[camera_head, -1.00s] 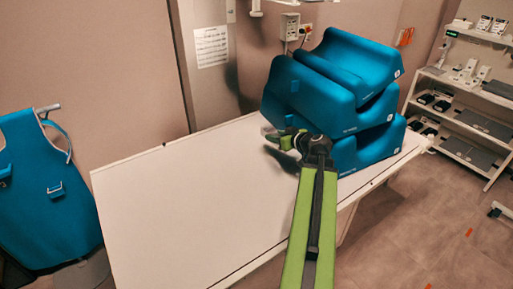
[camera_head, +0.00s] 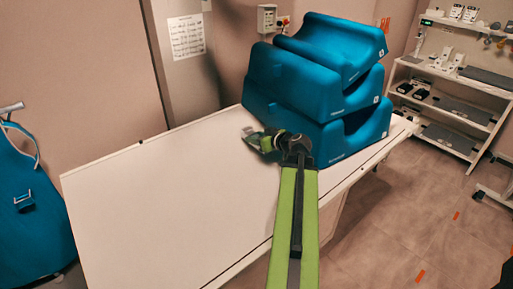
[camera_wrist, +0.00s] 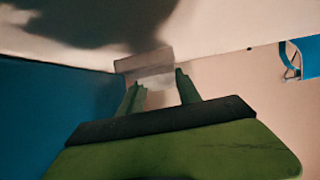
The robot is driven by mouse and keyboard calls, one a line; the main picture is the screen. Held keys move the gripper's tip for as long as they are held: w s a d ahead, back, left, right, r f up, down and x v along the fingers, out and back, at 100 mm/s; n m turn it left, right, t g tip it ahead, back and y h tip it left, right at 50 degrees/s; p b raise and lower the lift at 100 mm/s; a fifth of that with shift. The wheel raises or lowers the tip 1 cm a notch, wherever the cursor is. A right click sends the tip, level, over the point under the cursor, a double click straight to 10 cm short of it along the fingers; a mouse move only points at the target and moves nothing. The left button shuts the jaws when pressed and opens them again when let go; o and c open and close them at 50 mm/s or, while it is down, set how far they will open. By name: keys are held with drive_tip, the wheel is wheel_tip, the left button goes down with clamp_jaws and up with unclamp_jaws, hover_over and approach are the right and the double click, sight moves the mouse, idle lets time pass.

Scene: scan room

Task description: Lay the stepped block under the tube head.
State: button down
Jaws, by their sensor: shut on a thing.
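My gripper (camera_head: 262,141) is over the white table (camera_head: 150,205), in front of a stack of blue cushions. In the wrist view its two green fingers (camera_wrist: 159,84) are shut on a small grey block (camera_wrist: 145,60) at their tips. I take this as the stepped block, but its steps cannot be made out. In the head view the block (camera_head: 249,132) is small and blurred at the gripper's left end. Whether it touches the table is unclear. I cannot make out the tube head in either current view.
The blue cushion stack (camera_head: 322,88) fills the table's far right end, close beside my gripper. The table's left and middle are bare. A blue apron (camera_head: 35,225) hangs at the left. Shelves (camera_head: 450,100) stand at the right, with open floor (camera_head: 395,220) before them.

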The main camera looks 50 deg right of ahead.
wheel_tip(320, 180, down, 3)
drive_tip(key=shift+f+b, duration=0.1)
drive_tip(key=shift+b, duration=0.85)
drive_tip(key=shift+r, duration=0.3)
drive_tip(key=shift+f, duration=0.25)
drive_tip(key=c, duration=0.8)
unclamp_jaws()
drive_tip(key=shift+r, duration=0.1)
drive_tip(key=shift+c, duration=0.2)
